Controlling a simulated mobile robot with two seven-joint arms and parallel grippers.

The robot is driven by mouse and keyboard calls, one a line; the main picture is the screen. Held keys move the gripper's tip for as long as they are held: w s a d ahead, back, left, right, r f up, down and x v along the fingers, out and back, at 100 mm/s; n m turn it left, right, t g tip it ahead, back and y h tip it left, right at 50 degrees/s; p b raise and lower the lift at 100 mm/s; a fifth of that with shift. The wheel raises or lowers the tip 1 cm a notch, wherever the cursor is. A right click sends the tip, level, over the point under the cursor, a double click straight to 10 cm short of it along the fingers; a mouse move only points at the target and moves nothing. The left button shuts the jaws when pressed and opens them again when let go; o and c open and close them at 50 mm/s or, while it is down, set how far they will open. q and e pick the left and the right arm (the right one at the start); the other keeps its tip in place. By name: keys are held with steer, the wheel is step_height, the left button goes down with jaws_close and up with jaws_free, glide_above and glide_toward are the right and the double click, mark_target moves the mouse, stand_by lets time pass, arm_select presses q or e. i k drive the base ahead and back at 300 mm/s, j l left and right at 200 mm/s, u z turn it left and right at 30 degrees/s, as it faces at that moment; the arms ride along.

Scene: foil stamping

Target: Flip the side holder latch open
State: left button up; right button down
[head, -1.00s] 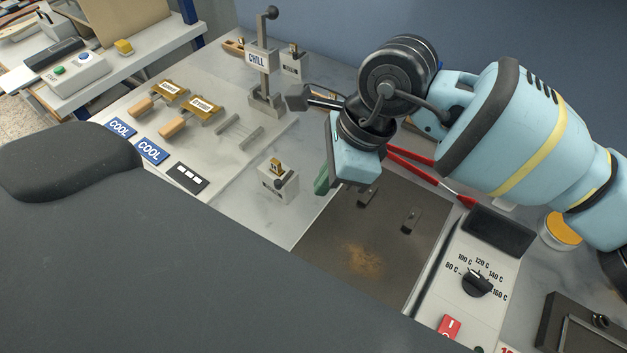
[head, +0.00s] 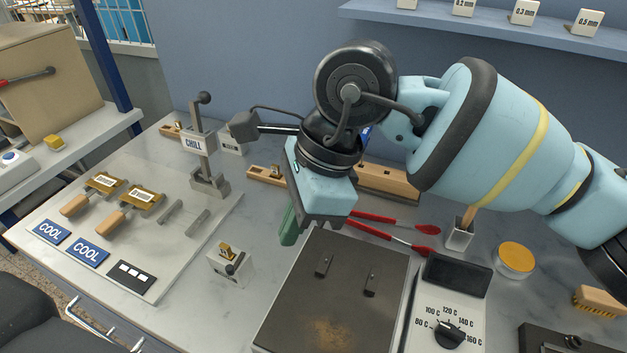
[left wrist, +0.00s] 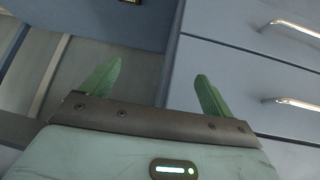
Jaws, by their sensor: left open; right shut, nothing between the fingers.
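A small pale holder block (head: 228,266) with a brass piece on top and a dark ball-ended latch lever stands left of the hot plate. A similar pale block (head: 232,143) stands behind, next to the CHILL press, partly hidden. Which one is the side holder is not certain. My right gripper (head: 289,226) points down beside the hot plate's back left corner, right of the nearer block and apart from it. Its green fingers are together and empty. My left gripper (left wrist: 157,85) is open and empty in the left wrist view, in front of grey drawers.
The CHILL press (head: 202,150) and two wooden-handled brass tools (head: 127,211) stand at the left. The hot plate (head: 335,285), its temperature panel (head: 450,310) and red-handled tongs (head: 390,225) are near my right gripper. Bare worktop surrounds the nearer block.

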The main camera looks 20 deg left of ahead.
mark_target(230, 268)
steer(key=k, duration=1)
